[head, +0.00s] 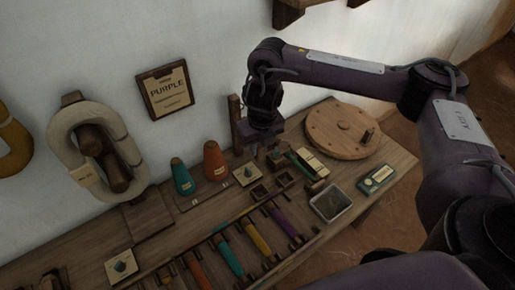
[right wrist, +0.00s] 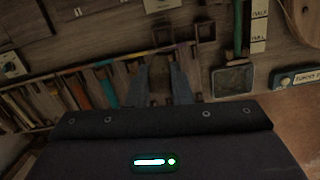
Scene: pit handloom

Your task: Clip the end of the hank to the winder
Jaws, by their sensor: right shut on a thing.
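The off-white hank (head: 62,130) hangs in a loop on a dark wooden holder on the wall at left in the head view, with a small tag (head: 92,178) at its lower left. No loose end of it can be made out. A round wooden wheel with a small knob (head: 343,128), perhaps the winder, lies flat at the bench's right end. My right gripper (head: 262,152) points down over the bench, left of the wheel and well right of the hank. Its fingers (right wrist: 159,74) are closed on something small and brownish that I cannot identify. My left gripper is out of view.
A teal cone (head: 182,178) and an orange cone (head: 215,162) stand between hank and gripper. A slotted rack with coloured pieces (head: 229,257) runs along the bench front. A grey tray (head: 330,203) and a labelled device (head: 377,180) sit at right.

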